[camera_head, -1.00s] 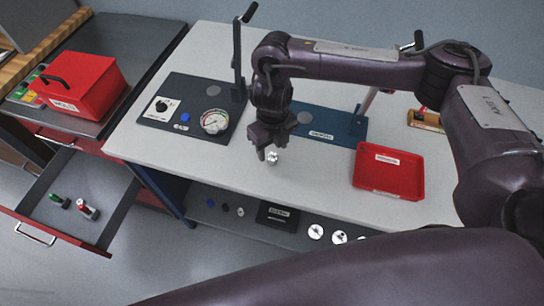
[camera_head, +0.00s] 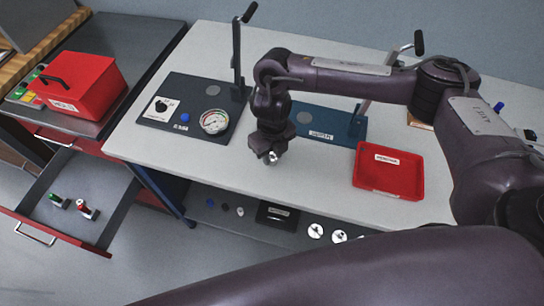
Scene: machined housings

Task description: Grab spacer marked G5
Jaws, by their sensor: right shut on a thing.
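My right gripper (camera_head: 268,153) is above the middle of the light table, near its front edge. It is shut on a small silvery metal part (camera_head: 271,157), which shows between and just below the fingertips. The part is small and partly hidden by the fingers. I cannot read any G5 mark on it. My left gripper is not in this view.
A red tray (camera_head: 415,188) lies right of my gripper. A blue plate (camera_head: 335,137) with a lever press is behind it. A dark plate (camera_head: 165,121) with a dial gauge (camera_head: 214,122) is left. An open drawer (camera_head: 112,202), a red box (camera_head: 92,90) and a lower shelf (camera_head: 205,212) with round parts also show.

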